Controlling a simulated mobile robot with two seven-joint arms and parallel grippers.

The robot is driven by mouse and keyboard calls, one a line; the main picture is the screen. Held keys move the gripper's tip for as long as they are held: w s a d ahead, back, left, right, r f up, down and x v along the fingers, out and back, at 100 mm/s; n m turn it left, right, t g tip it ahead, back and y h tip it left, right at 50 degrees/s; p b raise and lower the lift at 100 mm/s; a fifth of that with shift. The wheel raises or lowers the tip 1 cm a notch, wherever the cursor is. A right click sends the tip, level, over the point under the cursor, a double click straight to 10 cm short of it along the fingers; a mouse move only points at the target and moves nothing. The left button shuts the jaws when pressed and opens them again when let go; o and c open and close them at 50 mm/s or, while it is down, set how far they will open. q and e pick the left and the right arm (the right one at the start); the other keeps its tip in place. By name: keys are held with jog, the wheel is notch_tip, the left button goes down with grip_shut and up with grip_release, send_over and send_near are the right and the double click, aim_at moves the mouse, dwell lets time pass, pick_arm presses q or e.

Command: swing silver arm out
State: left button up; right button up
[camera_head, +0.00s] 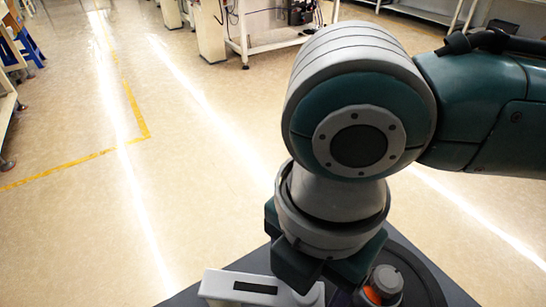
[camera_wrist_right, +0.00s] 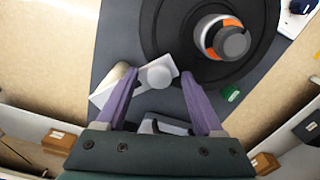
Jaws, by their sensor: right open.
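In the right wrist view, a silver arm (camera_wrist_right: 108,95) with a round light cap lies beside a black disc (camera_wrist_right: 157,40). In the head view the right wrist hides the fingers. My left gripper is in neither view.
A grey knob with an orange band (camera_wrist_right: 228,42) stands at the disc's centre; it also shows in the head view (camera_head: 384,284). A small green piece (camera_wrist_right: 231,93) lies by the disc. Open floor (camera_head: 190,170) with yellow tape spreads left. Benches stand far back.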

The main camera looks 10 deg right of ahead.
grip_shut()
dwell(0.4)
dwell(0.9)
